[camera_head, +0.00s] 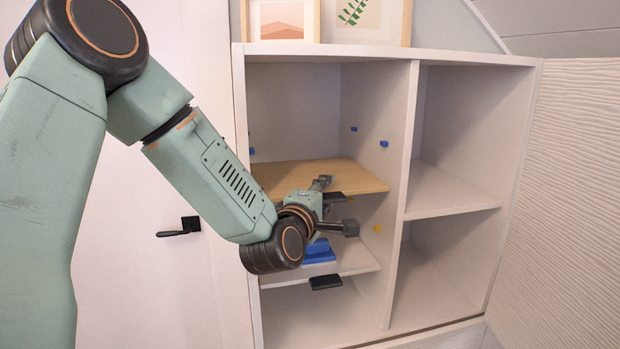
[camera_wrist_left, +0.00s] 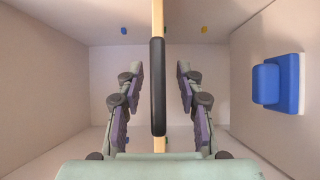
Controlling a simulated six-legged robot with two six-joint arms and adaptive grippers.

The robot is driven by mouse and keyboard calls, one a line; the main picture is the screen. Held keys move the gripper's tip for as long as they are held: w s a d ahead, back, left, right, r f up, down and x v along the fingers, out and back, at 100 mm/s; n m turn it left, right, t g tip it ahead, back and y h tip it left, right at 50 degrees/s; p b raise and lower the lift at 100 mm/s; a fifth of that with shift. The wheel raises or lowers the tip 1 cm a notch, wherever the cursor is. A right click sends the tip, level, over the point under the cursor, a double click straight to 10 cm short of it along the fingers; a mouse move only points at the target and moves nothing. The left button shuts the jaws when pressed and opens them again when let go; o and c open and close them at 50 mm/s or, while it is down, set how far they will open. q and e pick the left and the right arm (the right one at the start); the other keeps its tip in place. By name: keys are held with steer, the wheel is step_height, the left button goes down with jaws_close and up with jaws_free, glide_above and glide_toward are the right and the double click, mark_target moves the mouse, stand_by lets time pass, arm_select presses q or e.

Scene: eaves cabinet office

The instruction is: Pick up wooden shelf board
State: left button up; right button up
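The wooden shelf board (camera_head: 350,174) lies level in the left bay of the open cabinet, light brown. A black grip (camera_wrist_left: 158,88) sits on its front edge. In the left wrist view the board (camera_wrist_left: 158,18) shows edge-on, as a narrow upright strip. My left gripper (camera_head: 336,204) is at the board's front edge. In the left wrist view its fingers (camera_wrist_left: 158,100) are spread, one on each side of the board, with a gap on both sides. The gripper is open and holds nothing. My left arm hides part of the board's front left. My right gripper is not in view.
Below is a white shelf (camera_head: 355,262) with a blue object (camera_head: 318,252) and a black grip (camera_head: 325,283). Blue pegs (camera_head: 384,143) and a yellow peg (camera_head: 378,229) stick out of the walls. A divider (camera_head: 400,180) stands right; the cabinet door (camera_head: 560,190) is open.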

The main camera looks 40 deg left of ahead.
arm_select(q)
steer(key=shift+d+r, duration=0.1)
steer(key=shift+d, duration=0.2)
steer(key=c, duration=0.4)
steer(key=shift+a, duration=0.25)
jaws_close()
steer(key=shift+d, duration=0.15)
steer(key=shift+w+r, duration=0.1)
steer(key=shift+r, duration=0.05)
